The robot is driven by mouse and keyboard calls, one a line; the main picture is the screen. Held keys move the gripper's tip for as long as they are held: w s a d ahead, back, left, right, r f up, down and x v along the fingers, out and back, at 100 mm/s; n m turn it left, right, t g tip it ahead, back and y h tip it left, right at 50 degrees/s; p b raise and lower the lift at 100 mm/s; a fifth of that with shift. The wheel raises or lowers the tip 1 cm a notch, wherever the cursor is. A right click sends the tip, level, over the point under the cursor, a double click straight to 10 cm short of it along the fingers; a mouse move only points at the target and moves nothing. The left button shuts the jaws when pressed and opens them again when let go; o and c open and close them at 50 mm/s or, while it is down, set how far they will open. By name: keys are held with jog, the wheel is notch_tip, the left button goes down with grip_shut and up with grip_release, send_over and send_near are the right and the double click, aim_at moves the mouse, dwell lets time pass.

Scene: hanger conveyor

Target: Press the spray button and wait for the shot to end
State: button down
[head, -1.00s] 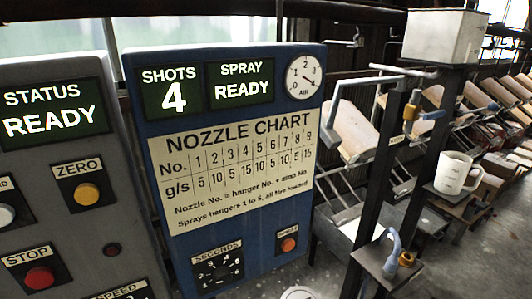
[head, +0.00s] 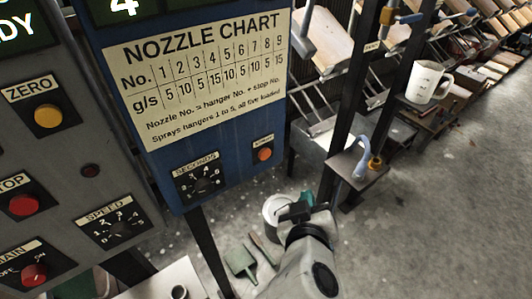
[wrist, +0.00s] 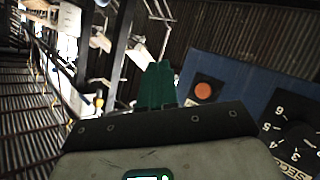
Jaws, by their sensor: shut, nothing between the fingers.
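The orange spray button (head: 264,154) sits on a dark square plate at the lower right of the blue panel (head: 235,125); its small label above is too small to read. It also shows in the wrist view (wrist: 204,90), right of the fingers. My gripper (head: 305,202) is in the lower middle of the head view, below and right of the button in the picture and apart from it. Its green fingers (wrist: 159,82) are shut and empty. The shots display (head: 125,8) is cut by the top edge and shows a 4. The spray display is out of view.
The seconds dial (head: 200,181) is left of the button. A grey panel (head: 65,150) with zero, stop, speed and main controls stands at left. A post stand (head: 354,178) with a blue hook and a white mug (head: 426,83) are at right. Floor at lower right is clear.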

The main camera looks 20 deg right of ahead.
aim_at(265, 155)
jog(key=shift+w+a+r+t, duration=0.25)
jog(key=shift+a+r, duration=0.15)
jog(key=shift+r, duration=0.1)
jog(key=shift+w+a+r+t, duration=0.1)
jog(key=shift+a+r+t, duration=0.15)
jog(key=shift+a+r, duration=0.2)
jog(key=w+a, duration=0.1)
jog(key=w, duration=0.7)
jog(key=shift+w+a, duration=0.2)
jog(key=shift+w, duration=0.15)
dwell(1.5)
jog(key=shift+w+a, duration=0.1)
jog(key=shift+w, duration=0.3)
jog(key=shift+w+b, duration=0.4)
jog(key=shift+w, duration=0.05)
dwell(0.6)
dwell(0.4)
jog(key=shift+s, duration=0.9)
